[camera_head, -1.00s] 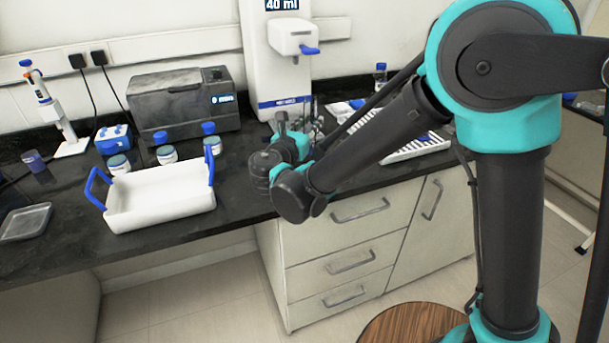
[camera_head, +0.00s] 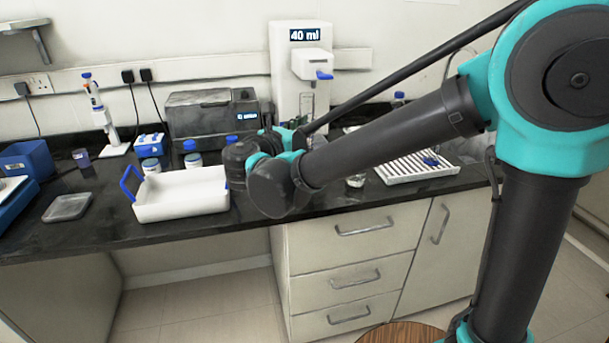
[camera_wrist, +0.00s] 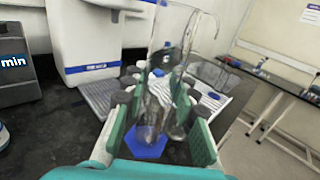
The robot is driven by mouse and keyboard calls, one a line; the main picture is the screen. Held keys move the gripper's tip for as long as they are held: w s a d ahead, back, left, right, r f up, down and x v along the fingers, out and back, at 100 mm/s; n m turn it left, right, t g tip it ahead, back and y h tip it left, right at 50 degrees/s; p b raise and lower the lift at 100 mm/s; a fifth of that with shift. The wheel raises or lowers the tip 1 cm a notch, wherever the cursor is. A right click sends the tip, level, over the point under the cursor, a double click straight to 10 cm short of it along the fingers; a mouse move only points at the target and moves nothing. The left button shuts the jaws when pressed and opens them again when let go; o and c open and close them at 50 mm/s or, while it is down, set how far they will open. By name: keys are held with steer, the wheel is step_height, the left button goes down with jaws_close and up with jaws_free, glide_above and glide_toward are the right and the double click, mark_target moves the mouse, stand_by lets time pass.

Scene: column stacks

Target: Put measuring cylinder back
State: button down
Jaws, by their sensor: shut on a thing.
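The measuring cylinder (camera_wrist: 158,92) is clear glass with a blue six-sided base (camera_wrist: 146,146). In the wrist view it stands between the green-backed fingers of my gripper (camera_wrist: 160,85), which is shut on it. It looks roughly upright, leaning a little in the picture. In the head view my gripper is mostly hidden behind my arm. A clear upright shape (camera_head: 307,102) shows above the wrist, in front of the dispenser, and is probably the cylinder's upper part.
A white dispenser (camera_head: 300,65) reading "40 ml" stands at the back. Right of my arm is a white slatted rack (camera_head: 400,172) with a blue item on it. A white tray (camera_head: 185,208) with blue handles, several jars and a dark box (camera_head: 210,118) stand left.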

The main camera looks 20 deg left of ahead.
step_height(320, 180, down, 14)
steer(key=shift+r, duration=0.1)
stand_by(0.4)
steer(key=c, duration=1.2)
jaws_free()
steer(key=shift+s, duration=0.25)
steer(key=v, duration=1.1)
steer(key=shift+s, duration=0.25)
